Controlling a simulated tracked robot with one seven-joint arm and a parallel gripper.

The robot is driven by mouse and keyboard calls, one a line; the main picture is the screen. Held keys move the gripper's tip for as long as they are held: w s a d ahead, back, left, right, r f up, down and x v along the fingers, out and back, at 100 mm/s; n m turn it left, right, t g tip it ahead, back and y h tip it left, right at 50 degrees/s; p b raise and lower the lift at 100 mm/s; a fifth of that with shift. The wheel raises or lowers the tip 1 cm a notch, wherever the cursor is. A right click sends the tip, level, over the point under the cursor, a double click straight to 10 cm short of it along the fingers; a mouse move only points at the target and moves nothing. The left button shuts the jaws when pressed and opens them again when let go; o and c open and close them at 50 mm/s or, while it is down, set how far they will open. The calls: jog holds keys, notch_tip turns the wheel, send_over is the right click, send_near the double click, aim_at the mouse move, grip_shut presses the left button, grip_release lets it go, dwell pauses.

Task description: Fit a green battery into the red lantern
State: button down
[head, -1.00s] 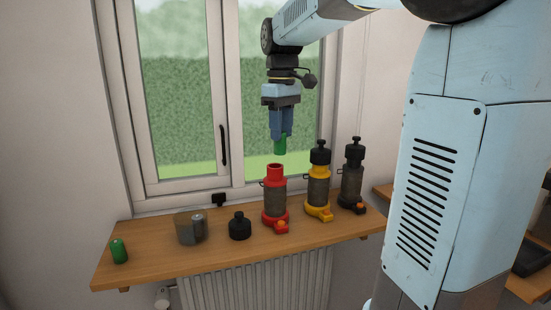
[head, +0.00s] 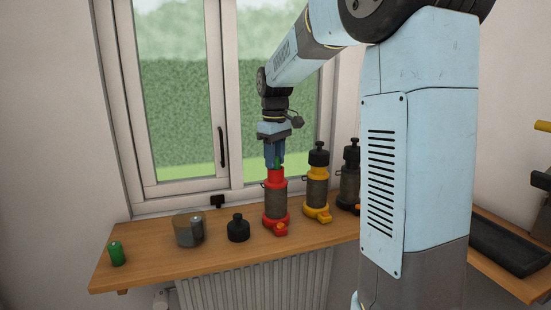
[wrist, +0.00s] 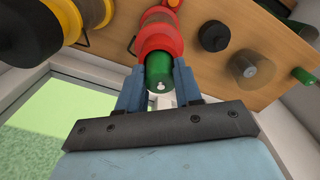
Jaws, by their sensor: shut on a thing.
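The red lantern (head: 275,204) stands upright on the wooden shelf, its black cap off and its red neck open at the top. My gripper (head: 275,162) is right above it, shut on a green battery (head: 277,163). In the wrist view the battery (wrist: 160,69) sits between the fingers (wrist: 159,88), and its far end meets the red collar of the lantern (wrist: 158,40). How deep it is in the neck is hidden. A second green battery (head: 117,253) stands at the shelf's left end. A black cap (head: 238,228) stands left of the red lantern.
A yellow lantern (head: 317,186) and a dark lantern (head: 348,181) stand capped, close to the right of the red one. A clear jar (head: 188,230) with a grey cylinder inside stands left of the cap. The window (head: 180,100) is behind the shelf (head: 160,264).

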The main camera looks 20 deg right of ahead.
jog(key=c, duration=0.8)
grip_release()
jog(key=shift+s+f, duration=0.1)
jog(key=shift+f, duration=0.05)
jog(key=shift+o, duration=0.2)
notch_tip(320, 180, up, 12)
jog(key=s+f+m+t, duration=0.2)
jog(key=s+f, duration=0.1)
jog(key=s, duration=0.6)
jog(key=s+f+m+t, duration=0.1)
jog(key=s+f, duration=0.3)
jog(key=s, duration=0.5)
jog(key=s+f+m+t, duration=0.2)
jog(key=s+f+m, duration=0.1)
jog(key=s, duration=0.7)
jog(key=shift+f+m+t, duration=0.3)
jog(key=shift+f+m, duration=0.1)
jog(key=shift+f, duration=0.15)
